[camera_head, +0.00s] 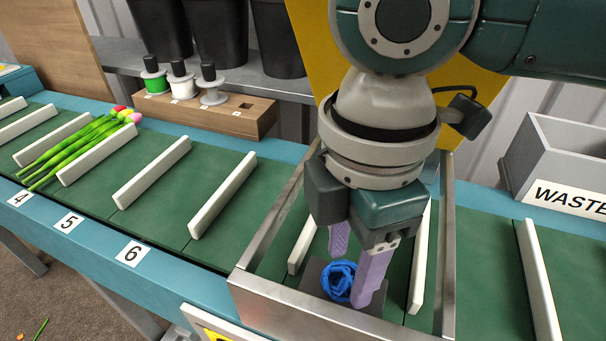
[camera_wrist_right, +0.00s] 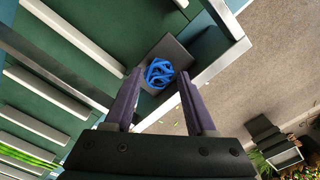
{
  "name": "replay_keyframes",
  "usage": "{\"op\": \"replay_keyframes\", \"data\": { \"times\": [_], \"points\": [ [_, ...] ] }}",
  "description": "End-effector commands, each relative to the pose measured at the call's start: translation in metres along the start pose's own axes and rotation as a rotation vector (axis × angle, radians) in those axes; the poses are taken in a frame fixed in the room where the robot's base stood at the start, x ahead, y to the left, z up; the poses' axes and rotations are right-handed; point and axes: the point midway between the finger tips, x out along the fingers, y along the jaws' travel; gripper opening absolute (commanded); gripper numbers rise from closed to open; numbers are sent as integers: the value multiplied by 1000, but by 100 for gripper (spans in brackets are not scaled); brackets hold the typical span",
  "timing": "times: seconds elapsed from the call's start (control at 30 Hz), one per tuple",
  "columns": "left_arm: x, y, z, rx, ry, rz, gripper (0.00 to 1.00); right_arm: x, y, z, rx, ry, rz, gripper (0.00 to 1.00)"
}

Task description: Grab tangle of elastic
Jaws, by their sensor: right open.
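The blue tangle of elastic (camera_head: 339,281) lies on a dark grey plate (camera_head: 314,272) inside a metal-framed bay on the green conveyor. My right gripper (camera_head: 354,262) is open and points down at the tangle, with its purple fingers close around or just above it in the head view. The right wrist view also shows the tangle (camera_wrist_right: 159,73) on the plate, ahead of and between the two open fingertips (camera_wrist_right: 158,76). Whether a finger touches it, I cannot tell. My left gripper is not in view.
Metal rails (camera_head: 446,250) and white dividers (camera_head: 418,262) stand close around my right gripper. A bunch of tulips (camera_head: 85,145) lies on the belt at the left. A grey waste bin (camera_head: 550,160) is at the right. Spools (camera_head: 183,80) sit on a wooden block behind.

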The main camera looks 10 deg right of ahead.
Motion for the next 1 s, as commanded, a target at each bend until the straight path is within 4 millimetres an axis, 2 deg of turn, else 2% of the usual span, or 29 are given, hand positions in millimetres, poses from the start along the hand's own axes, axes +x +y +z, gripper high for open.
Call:
{"op": "replay_keyframes", "data": {
  "times": [0.03, 0.1, 0.37, 0.87, 1.0],
  "points": [
    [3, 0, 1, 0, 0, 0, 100, 9, 0, 1, 1, -1, -2, 56],
    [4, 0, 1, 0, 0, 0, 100, 15, 0, 1, 1, -2, 0, 56],
    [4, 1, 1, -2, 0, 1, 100, 17, 0, 0, 0, 0, 2, 56],
    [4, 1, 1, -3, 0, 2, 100, 17, 0, 1, 0, 0, 2, 1],
    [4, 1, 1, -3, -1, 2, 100, 17, 0, 1, 0, 0, 2, 0]
  ]
}}
